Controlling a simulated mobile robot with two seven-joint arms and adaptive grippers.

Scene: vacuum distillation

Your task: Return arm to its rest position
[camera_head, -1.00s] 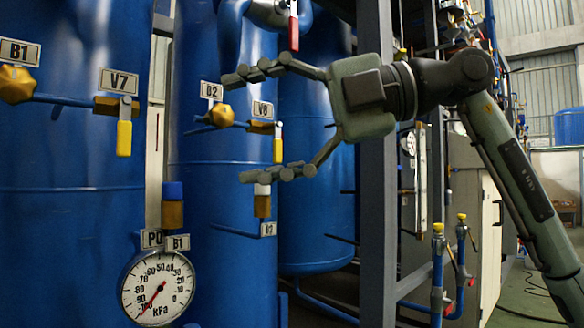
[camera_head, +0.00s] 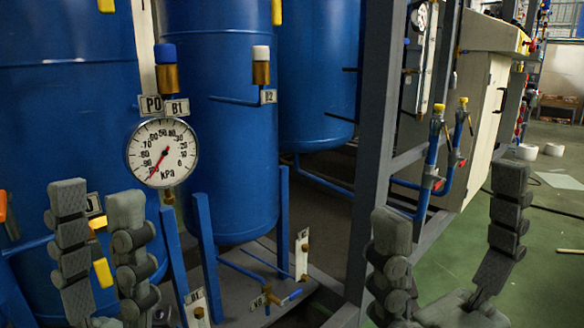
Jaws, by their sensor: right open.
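In the head view my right gripper (camera_head: 450,192) is at the lower right, its two grey jointed fingers pointing up and spread wide apart. It is open and empty, in front of the frame post and green floor. My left gripper (camera_head: 96,198) is at the lower left, its fingers also pointing up. They look close together with a narrow gap, seen at an angle, so how far it is open is unclear. It hides part of the left blue tank and its yellow-handled valve. Most of both arms is out of view.
Blue tanks (camera_head: 235,140) stand at the left and middle, with a round kPa gauge (camera_head: 162,153) before them. A grey post (camera_head: 375,110) stands right of the tanks. Blue pipes with yellow-topped valves (camera_head: 438,110) lie behind the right gripper.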

